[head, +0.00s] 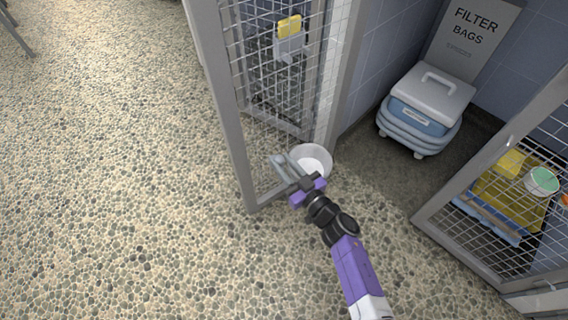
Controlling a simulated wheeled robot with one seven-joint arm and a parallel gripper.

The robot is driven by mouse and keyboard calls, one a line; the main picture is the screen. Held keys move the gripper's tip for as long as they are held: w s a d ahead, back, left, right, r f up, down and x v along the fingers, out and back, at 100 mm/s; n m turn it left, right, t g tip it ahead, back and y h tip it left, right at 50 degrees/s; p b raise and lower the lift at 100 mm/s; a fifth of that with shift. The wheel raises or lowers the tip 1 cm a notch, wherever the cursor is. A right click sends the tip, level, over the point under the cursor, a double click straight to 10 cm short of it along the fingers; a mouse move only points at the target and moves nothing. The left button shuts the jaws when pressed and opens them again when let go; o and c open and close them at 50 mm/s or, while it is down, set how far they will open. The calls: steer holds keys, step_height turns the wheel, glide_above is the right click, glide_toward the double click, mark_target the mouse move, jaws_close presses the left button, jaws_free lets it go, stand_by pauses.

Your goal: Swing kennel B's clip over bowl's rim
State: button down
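A white round bowl (313,160) sits low at the bottom right corner of a mesh kennel door (236,110). No letter marks this kennel, so I cannot tell whether it is kennel B. My gripper (292,174) is at the bowl's near left side and overlaps its lower edge in the head view. Pale grey bars (281,162) show at the gripper's tip, against the mesh. I cannot tell whether they are the clip or my fingers, nor whether they touch the rim. The gap between the fingers is not clear.
The door's grey frame post (234,150) stands just left of my gripper. A blue and grey wheeled case (425,105) stands at the back under a "FILTER BAGS" panel (466,30). Another mesh kennel (480,225) is at right. Pebbled floor (110,180) is clear at left.

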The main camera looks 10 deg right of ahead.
steer(key=shift+d+r+n+y, duration=0.1)
steer(key=shift+n+y, duration=0.2)
steer(key=shift+y, duration=0.2)
steer(key=shift+w+d+g, duration=0.1)
steer(key=shift+d+g, duration=0.05)
steer(key=shift+g, duration=0.25)
steer(key=shift+w+d+n+g+y+b, duration=0.2)
steer(key=shift+n+g+y+b, duration=0.5)
steer(key=shift+n+g+y, duration=0.75)
steer(key=shift+w+d+n+g+y+b, duration=0.15)
steer(key=shift+n+g+y+b, duration=0.5)
steer(key=shift+n+g+y, duration=0.8)
steer(key=shift+a, duration=0.1)
steer(key=c, duration=1.1)
jaws_free()
